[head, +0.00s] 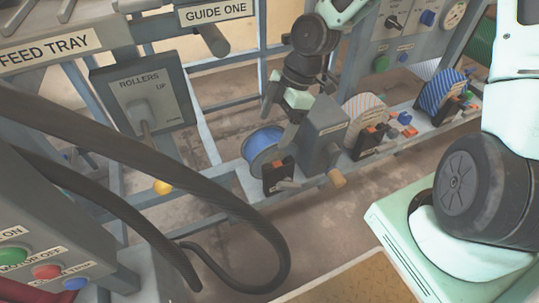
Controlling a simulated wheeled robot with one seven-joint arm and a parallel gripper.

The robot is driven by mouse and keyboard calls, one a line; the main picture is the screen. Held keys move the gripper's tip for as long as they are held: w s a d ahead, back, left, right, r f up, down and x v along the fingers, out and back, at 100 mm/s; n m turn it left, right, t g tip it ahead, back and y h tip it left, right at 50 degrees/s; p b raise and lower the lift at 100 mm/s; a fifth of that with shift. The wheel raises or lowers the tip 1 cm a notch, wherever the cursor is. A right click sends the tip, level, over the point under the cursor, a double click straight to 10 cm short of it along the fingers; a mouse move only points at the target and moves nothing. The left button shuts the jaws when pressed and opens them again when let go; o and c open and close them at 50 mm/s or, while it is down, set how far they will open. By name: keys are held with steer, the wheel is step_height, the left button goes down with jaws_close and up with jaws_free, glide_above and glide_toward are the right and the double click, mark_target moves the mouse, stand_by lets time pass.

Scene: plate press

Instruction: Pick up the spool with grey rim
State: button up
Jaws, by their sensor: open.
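A spool wound in blue with a pale grey rim (263,149) sits at the left end of the grey shelf of the frame. A spool with beige and orange stripes (363,108) and a spool with blue stripes (442,92) stand farther right on it; their rims are hard to make out. My gripper (279,112) hangs open just above the blue spool, at its upper right. Its fingers point down, and nothing shows between them. I cannot tell whether a finger touches the spool.
A grey box (325,135) with a wooden-looking knob stands right of the blue spool, close to my gripper. A dark switch block (278,177) is in front of the spool. Thick black hoses (235,205) loop across the left foreground. A rollers panel (145,95) stands at left.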

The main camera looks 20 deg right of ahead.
mark_target(264, 147)
steer(key=b+x, duration=0.3)
steer(key=x, duration=0.1)
steer(key=shift+f, duration=0.25)
steer(key=shift+r, duration=0.2)
steer(key=c, duration=1.8)
